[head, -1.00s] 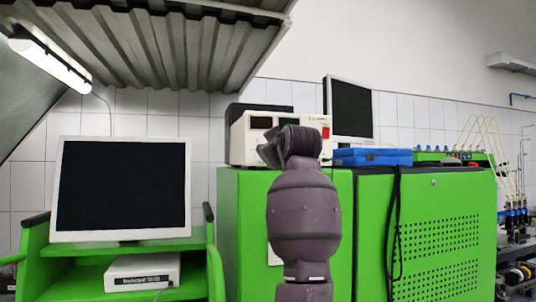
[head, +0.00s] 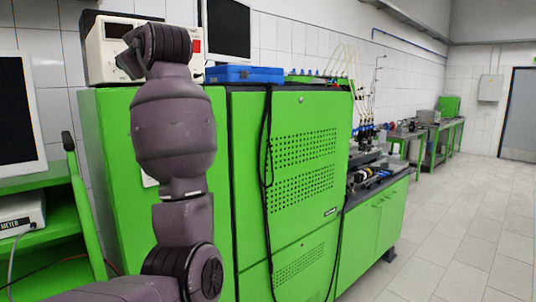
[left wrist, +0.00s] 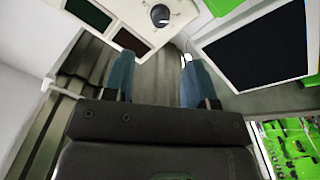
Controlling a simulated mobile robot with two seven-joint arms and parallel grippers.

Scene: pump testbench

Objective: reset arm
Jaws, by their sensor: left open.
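My left gripper (left wrist: 160,80) shows in the left wrist view with its two blue fingers apart and nothing between them. Past the fingers are a white instrument with a knob (left wrist: 160,15) and a dark monitor screen (left wrist: 262,48). In the head view my dark purple left arm (head: 175,140) rises in front of the green cabinet, bent at the top. The gripper itself does not show in the head view. My right gripper is in neither view.
A green cabinet (head: 290,215) with black cables carries a blue case (head: 245,74) and a monitor (head: 226,30). A white instrument (head: 108,45) stands partly behind my arm. A monitor (head: 18,115) is at the left. Open tiled floor (head: 455,245) lies to the right.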

